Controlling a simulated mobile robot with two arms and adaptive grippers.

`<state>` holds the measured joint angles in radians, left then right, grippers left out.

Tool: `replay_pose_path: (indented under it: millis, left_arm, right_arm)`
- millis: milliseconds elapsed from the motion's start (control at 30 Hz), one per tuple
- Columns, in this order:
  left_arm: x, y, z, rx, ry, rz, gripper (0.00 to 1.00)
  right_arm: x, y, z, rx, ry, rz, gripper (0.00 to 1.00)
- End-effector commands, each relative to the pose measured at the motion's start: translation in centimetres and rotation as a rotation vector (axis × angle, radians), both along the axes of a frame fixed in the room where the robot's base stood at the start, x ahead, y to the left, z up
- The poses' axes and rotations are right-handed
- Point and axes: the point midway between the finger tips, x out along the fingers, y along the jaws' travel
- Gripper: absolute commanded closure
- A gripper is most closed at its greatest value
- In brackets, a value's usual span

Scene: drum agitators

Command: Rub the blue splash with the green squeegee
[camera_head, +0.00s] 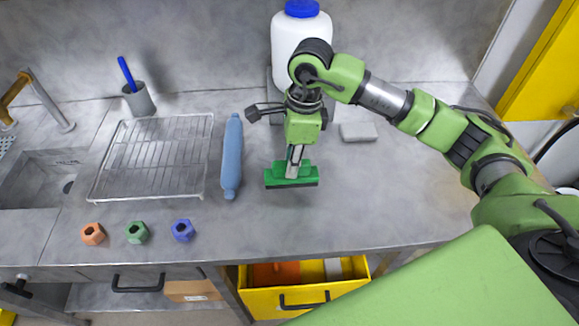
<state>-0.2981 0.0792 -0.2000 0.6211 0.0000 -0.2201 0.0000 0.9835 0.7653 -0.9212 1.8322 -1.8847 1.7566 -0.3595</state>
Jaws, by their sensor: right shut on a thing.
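The green squeegee (291,176) is at the middle of the grey worktop, with its wide head low, at or close above the surface. My right gripper (295,154) points down and is shut on the squeegee's upper part. I see no blue splash on the worktop; the area under and behind the squeegee and gripper is hidden. My left gripper is not in view.
A blue rolling pin (231,157) lies left of the squeegee, beside a wire rack (152,157). Orange, green and blue nuts (183,230) line the front. A white jug (290,38) and grey block (359,132) stand behind. A yellow drawer (304,287) is open below.

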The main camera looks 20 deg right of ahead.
Motion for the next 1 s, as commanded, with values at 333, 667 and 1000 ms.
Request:
replay_pose_path:
  millis: [333,667,1000]
  left_arm:
    - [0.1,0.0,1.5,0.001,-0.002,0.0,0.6]
    - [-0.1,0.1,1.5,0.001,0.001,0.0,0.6]
    - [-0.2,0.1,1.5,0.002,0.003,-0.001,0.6]
  right_arm:
    - [0.2,-0.9,3.2,0.0,-0.001,-0.006,1.0]
    - [0.2,-0.9,3.5,0.0,0.001,-0.006,1.0]
    - [0.2,-0.9,3.5,0.0,0.0,-0.006,1.0]
